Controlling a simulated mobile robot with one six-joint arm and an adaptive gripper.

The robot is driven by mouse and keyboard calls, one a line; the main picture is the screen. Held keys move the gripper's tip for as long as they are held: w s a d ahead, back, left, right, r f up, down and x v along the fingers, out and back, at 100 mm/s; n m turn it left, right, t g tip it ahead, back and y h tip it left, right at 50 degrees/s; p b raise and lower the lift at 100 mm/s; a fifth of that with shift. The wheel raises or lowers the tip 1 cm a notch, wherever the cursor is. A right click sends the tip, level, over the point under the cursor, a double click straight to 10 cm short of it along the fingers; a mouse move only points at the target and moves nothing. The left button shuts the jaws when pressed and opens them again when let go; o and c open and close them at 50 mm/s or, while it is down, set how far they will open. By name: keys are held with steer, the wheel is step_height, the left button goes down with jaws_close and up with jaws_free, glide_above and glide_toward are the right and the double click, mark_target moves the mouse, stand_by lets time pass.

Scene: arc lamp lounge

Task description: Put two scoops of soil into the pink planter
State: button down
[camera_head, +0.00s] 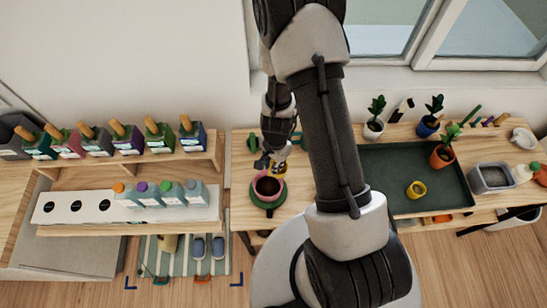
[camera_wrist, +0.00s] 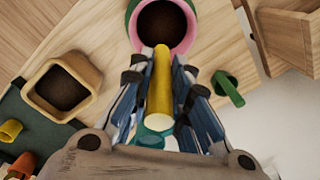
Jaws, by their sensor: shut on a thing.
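In the wrist view the pink planter (camera_wrist: 133,32) is at the top centre. My gripper (camera_head: 268,163) is just behind the planter in the head view. In the wrist view my gripper (camera_wrist: 160,75) is shut on a yellow rod-like handle (camera_wrist: 160,95), whose end overlaps the planter's near rim in the picture. Whether it touches the rim, and the tool's other end, I cannot tell.
A tan angular pot with dark soil (camera_wrist: 35,95) is left in the wrist view. A green tray (camera_head: 390,160) holds a small yellow pot (camera_head: 416,196) and a potted plant. A grey soil tub (camera_head: 480,182) stands far right. Shelves with bottles (camera_head: 150,195) stand left.

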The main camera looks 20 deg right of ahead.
stand_by(0.3)
steer(key=shift+r+p, duration=0.1)
steer(key=shift+p, duration=0.25)
step_height(320, 180, up, 4)
steer(key=p, duration=0.4)
